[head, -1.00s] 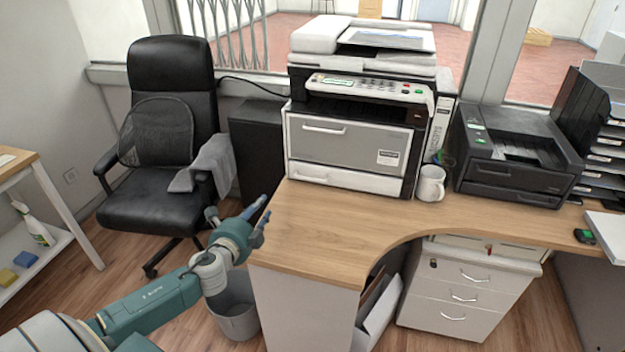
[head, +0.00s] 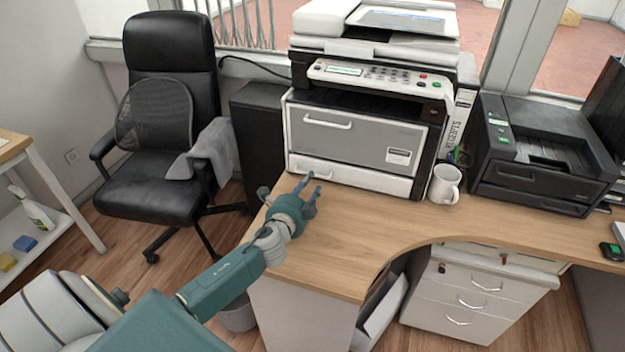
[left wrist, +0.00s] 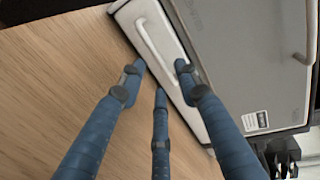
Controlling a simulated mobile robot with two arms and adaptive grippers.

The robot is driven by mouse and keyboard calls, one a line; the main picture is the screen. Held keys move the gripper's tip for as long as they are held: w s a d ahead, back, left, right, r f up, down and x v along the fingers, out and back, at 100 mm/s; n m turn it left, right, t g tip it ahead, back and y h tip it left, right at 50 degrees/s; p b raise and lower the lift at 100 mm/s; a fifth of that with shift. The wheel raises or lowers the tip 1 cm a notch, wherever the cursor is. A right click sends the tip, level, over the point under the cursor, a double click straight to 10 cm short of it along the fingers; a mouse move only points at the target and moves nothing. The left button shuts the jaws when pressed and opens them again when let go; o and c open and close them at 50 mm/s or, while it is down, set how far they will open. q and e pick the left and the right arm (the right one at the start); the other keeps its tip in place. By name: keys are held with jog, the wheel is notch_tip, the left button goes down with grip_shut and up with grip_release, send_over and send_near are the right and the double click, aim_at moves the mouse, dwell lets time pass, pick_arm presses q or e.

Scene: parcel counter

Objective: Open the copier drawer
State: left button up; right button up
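The copier (head: 365,120) stands on the wooden desk in the head view. Its white lower drawer (head: 385,183) looks shut, flush with the front, with a pale bar handle (head: 312,172) left of centre. A grey panel (head: 340,134) with its own handle sits above it. My left gripper (head: 312,186) is just in front of the lower handle, its fingers spread and empty. In the left wrist view, the fingertips (left wrist: 158,78) point at the lower drawer's handle (left wrist: 150,38); no clear contact shows. My right gripper is not in view.
A white mug (head: 444,184) stands right of the copier, beside a black printer (head: 545,150). The desk top (head: 350,225) before the copier is clear. A black chair (head: 165,150) stands left of the desk.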

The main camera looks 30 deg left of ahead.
pick_arm(q)
jog(key=shift+x, duration=1.9)
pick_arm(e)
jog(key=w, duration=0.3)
pick_arm(q)
jog(key=c, duration=0.8)
grip_shut()
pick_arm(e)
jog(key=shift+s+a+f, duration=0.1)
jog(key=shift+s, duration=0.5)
